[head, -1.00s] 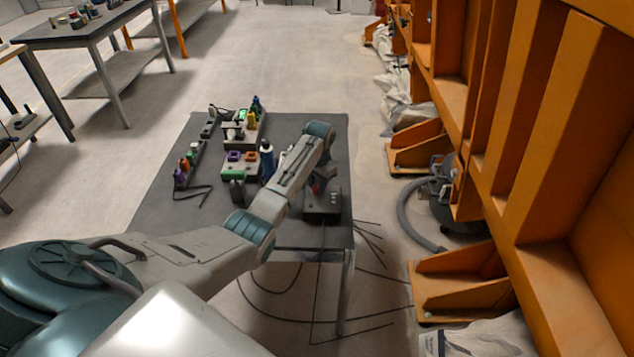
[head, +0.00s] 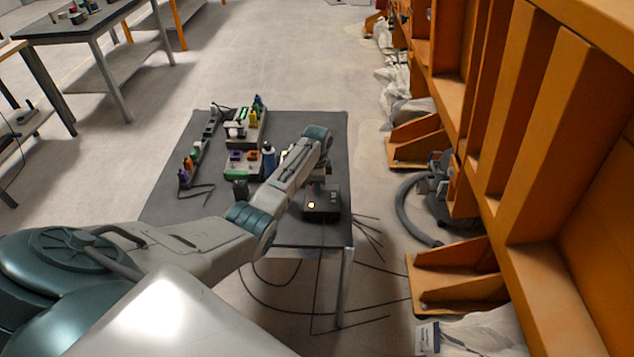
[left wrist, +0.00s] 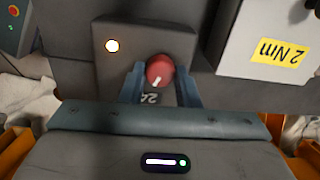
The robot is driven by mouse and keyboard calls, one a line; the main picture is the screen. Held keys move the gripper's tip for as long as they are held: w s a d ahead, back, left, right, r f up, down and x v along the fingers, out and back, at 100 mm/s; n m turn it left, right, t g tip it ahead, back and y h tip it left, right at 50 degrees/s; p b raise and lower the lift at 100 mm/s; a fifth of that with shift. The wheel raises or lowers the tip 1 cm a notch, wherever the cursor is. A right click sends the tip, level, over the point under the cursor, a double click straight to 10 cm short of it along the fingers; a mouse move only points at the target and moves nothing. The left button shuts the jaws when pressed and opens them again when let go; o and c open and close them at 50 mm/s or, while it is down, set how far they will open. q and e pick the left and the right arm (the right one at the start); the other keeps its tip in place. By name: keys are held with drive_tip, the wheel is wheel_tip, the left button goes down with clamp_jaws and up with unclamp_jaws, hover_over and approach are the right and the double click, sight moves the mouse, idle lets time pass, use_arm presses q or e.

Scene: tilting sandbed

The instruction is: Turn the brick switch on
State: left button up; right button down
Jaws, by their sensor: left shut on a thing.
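The brick switch is a dark box (head: 330,210) near the front right of the dark table; it also shows in the left wrist view (left wrist: 118,78). Its small round lamp (left wrist: 112,46) glows white and shows lit in the head view too (head: 311,204). A round red knob (left wrist: 160,68) with a white pointer mark stands on the box. My left gripper (left wrist: 160,82) has its two fingers on either side of the knob and is shut on it. In the head view my left gripper (head: 319,182) is over the box and hides the knob. My right gripper is not in view.
Power strips and coloured parts (head: 243,150) stand on the table's left and middle. A blue bottle (head: 269,158) is left of my arm. A light box with a yellow "2 Nm" label (left wrist: 278,50) is beside the switch. Orange frames (head: 450,275) stand right of the table.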

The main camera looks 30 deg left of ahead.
use_arm(q)
drive_tip(key=shift+m, duration=0.5)
drive_tip(key=o, duration=1)
drive_tip(key=shift+c, duration=0.2)
drive_tip(key=shift+r, duration=0.1)
wheel_tip(320, 180, up, 11)
drive_tip(key=b, duration=0.2)
drive_tip(key=shift+s+d, duration=0.15)
drive_tip(key=shift+s, duration=0.05)
drive_tip(key=shift+f, duration=0.2)
